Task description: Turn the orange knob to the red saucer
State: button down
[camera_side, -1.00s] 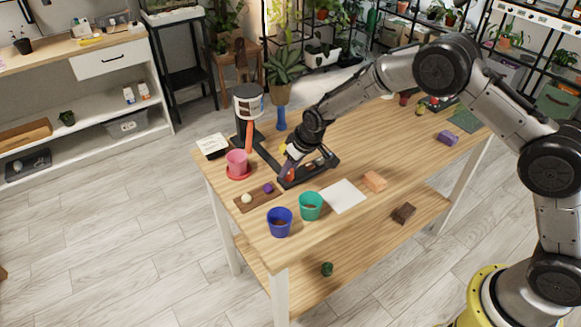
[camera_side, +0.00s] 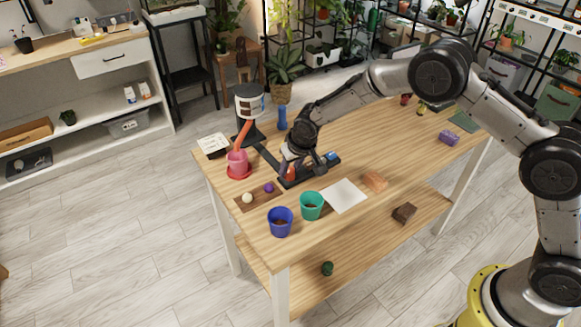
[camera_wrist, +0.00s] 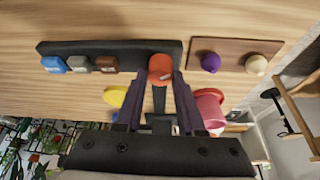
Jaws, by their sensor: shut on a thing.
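The orange knob (camera_wrist: 160,68) sits at one end of a dark panel (camera_wrist: 120,47). My gripper (camera_wrist: 159,76) is shut on it, one finger on each side. In the side view my gripper (camera_side: 291,174) reaches down to the panel and partly hides the knob. The red saucer (camera_side: 238,175) lies left of the panel with a pink pot (camera_side: 237,160) on it. The orange spout (camera_side: 243,134) of the dispenser (camera_side: 249,103) slants down, its lower end above the pink pot. In the wrist view a yellow saucer (camera_wrist: 116,97) is partly hidden by my gripper.
A brown board (camera_side: 258,197) with a purple and a cream knob lies near the panel. Blue (camera_side: 280,222) and green (camera_side: 311,206) pots stand at the front edge. Blue, grey and brown buttons share the panel.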

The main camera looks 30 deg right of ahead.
jog(key=c, duration=0.5)
grip_release()
jog(key=v, duration=1.4)
jog(key=shift+w, duration=0.1)
